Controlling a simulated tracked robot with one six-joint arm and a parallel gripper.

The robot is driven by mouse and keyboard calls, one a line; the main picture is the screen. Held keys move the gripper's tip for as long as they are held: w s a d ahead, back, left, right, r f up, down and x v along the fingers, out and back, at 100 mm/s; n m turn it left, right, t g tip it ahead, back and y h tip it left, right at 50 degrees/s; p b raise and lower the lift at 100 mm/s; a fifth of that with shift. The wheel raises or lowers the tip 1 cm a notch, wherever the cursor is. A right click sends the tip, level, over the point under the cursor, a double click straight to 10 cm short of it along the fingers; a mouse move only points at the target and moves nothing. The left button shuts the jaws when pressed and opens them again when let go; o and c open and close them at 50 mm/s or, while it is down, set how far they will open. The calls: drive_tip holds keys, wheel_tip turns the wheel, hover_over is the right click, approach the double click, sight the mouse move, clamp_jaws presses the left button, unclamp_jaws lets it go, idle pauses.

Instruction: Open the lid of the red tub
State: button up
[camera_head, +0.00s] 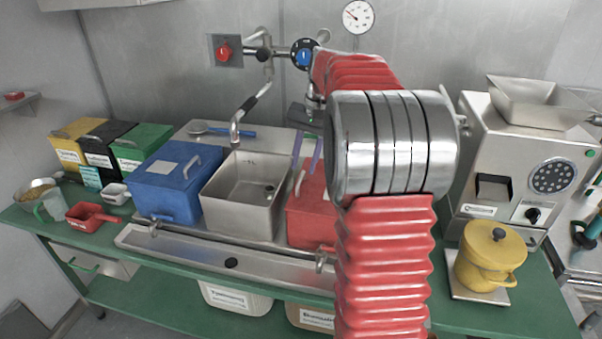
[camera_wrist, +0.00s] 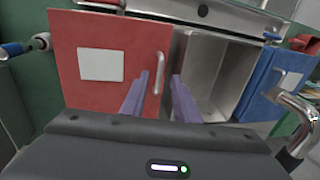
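The red tub (camera_head: 308,229) stands right of the open steel basin, partly hidden behind my arm in the head view. Its red lid (camera_wrist: 112,48) is shut, with a white label and a pale metal handle (camera_wrist: 158,72) along the edge nearest the basin. My gripper (camera_wrist: 160,76) has two purple fingers, spread apart. In the wrist view the handle shows between the fingertips; I cannot tell how far above it they are. In the head view the fingers (camera_head: 307,152) point down over the tub near the handle (camera_head: 299,183).
The steel basin (camera_head: 243,225) and blue tub (camera_head: 172,208) are to the left. A curved tap (camera_head: 237,127) stands behind the basin. A yellow pot (camera_head: 490,256) and steel grinder (camera_head: 530,150) are right. A metal rail runs along the front.

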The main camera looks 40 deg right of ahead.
sight(300, 180)
drive_tip(key=shift+w+a+f, duration=0.15)
drive_tip(key=shift+f, duration=0.85)
drive_tip(key=shift+w+a+f, duration=0.1)
drive_tip(key=shift+a+f, duration=0.05)
drive_tip(key=shift+f, duration=0.85)
clamp_jaws()
